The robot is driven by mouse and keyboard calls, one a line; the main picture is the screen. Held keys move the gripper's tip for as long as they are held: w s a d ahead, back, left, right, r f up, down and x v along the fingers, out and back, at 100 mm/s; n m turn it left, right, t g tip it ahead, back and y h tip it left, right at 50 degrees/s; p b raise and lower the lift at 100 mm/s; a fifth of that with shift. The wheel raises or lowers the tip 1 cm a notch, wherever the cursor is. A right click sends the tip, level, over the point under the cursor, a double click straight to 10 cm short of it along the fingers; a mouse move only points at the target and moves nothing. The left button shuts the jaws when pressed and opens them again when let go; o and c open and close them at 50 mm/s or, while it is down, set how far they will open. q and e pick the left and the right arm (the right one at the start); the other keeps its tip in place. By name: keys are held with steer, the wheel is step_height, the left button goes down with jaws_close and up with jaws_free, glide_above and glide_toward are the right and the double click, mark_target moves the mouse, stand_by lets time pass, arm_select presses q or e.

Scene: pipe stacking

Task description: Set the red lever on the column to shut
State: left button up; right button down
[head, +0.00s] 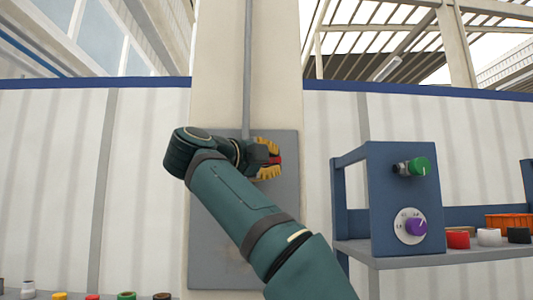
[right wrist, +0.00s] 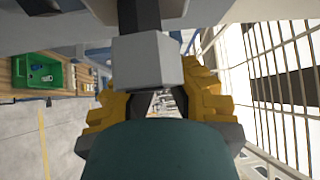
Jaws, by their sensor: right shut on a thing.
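The red lever (head: 276,159) shows as a small red end at the grey plate (head: 232,262) on the beige column (head: 218,60). My right gripper (head: 267,158), with yellow fingers, is in front of the plate and shut on the lever. The gripper and wrist hide most of the lever, so its angle is hard to tell. In the right wrist view the yellow fingers of my right gripper (right wrist: 160,100) stand on both sides, and no red shows there. My left gripper is not in view.
A blue panel with a green knob (head: 419,166) and a purple dial (head: 415,227) stands on a shelf (head: 420,262) to the right. Red, white and black caps and an orange basket (head: 509,222) are beside it. Several small coloured parts line the bottom left. A green bin (right wrist: 37,70) shows in the wrist view.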

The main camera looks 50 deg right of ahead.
steer(key=shift+f+m+y, duration=0.3)
steer(key=shift+m+y, duration=0.1)
stand_by(0.3)
steer(key=c, duration=1)
jaws_free()
steer(key=shift+d, duration=0.15)
steer(key=shift+o, duration=0.2)
steer(key=a, duration=1.2)
steer(key=shift+w, duration=0.45)
